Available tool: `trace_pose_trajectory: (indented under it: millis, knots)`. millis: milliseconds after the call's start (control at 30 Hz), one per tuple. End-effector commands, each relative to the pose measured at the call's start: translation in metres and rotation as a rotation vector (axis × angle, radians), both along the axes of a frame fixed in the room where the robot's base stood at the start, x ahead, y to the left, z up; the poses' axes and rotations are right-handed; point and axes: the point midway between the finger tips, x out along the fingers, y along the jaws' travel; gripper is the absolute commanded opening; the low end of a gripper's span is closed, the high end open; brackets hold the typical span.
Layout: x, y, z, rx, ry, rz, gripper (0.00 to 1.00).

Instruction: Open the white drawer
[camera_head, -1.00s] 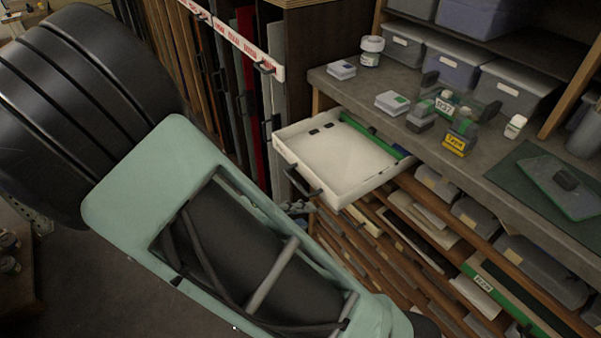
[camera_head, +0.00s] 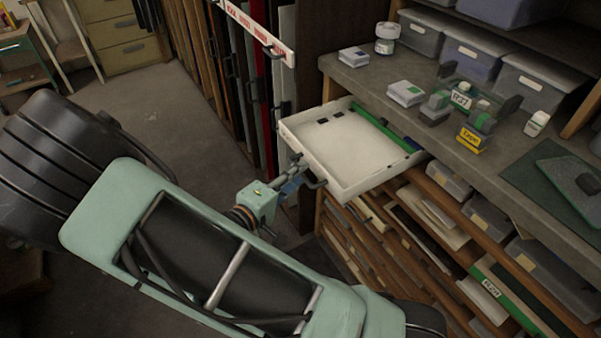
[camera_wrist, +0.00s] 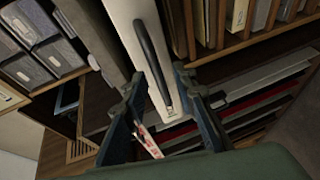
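The white drawer (camera_head: 345,155) is pulled out from under the counter, its shallow inside showing in the head view. Its white front also shows in the wrist view (camera_wrist: 131,22). The dark bar handle (camera_wrist: 150,55) is on that front. My gripper (camera_head: 297,176) is at the drawer's front by the handle in the head view. In the wrist view my gripper (camera_wrist: 158,82) has its two fingers apart, with the lower end of the handle in the gap between them. I cannot tell whether a finger touches the handle.
The counter (camera_head: 345,75) above the drawer holds small boxes, jars and a green mat (camera_head: 545,185). Open shelves (camera_head: 440,225) with papers lie below. Upright panels (camera_head: 262,90) stand left of the drawer. The floor (camera_head: 150,120) at left is clear.

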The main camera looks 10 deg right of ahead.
Motion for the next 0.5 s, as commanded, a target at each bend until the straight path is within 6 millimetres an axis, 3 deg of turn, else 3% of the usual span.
trace_pose_trajectory:
  millis: [133,433,500]
  knots:
    - [0.0075,-0.0094,-0.0023,-0.001,0.002,-0.001,0.26]
    - [0.0095,-0.0111,-0.0028,0.000,0.001,0.000,0.26]
    - [0.0095,-0.0110,-0.0028,0.000,0.001,0.000,0.20]
